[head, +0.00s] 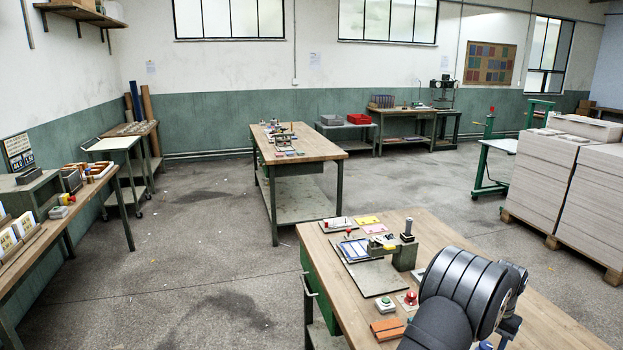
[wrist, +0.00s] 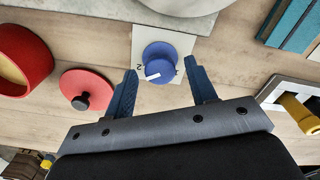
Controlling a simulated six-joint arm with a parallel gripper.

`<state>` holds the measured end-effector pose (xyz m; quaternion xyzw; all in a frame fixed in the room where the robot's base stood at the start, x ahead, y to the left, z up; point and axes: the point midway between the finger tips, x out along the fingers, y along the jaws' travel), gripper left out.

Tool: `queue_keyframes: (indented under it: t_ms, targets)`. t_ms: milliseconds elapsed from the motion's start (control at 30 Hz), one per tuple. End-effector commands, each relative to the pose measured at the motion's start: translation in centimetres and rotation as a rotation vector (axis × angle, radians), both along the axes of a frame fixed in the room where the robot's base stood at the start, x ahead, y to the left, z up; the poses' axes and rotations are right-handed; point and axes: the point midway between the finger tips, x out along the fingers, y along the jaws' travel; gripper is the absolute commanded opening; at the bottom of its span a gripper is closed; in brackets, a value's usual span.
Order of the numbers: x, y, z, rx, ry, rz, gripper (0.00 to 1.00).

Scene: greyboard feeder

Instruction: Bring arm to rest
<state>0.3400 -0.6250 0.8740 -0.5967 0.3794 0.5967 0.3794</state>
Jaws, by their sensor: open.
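My gripper (wrist: 162,67) is open in the wrist view, with its two blue fingers apart and nothing between them that I can see held. A blue knob (wrist: 160,62) with a white pointer mark, on a pale plate (wrist: 144,38), shows between and just beyond the fingertips. I cannot tell how far above it the fingers are. In the head view my dark arm reaches in from the bottom edge over the right part of the near wooden bench (head: 460,240). The gripper's fingers are not clear there.
In the wrist view a red lid (wrist: 88,84) and a red cup (wrist: 38,52) lie left, a yellow part (wrist: 297,110) right. In the head view a grey fixture (head: 405,254), red button (head: 410,298) and orange block (head: 387,328) stand near my arm. Floor left of the bench is clear.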

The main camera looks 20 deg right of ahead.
Motion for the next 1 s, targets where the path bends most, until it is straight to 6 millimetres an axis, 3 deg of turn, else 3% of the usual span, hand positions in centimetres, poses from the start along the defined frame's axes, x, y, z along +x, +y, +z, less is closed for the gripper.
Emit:
queue_keyframes:
  t_ms: [1000]
  targets:
    - [-0.01, -0.02, 0.01, 0.0, 0.0, 0.782, 0.51]
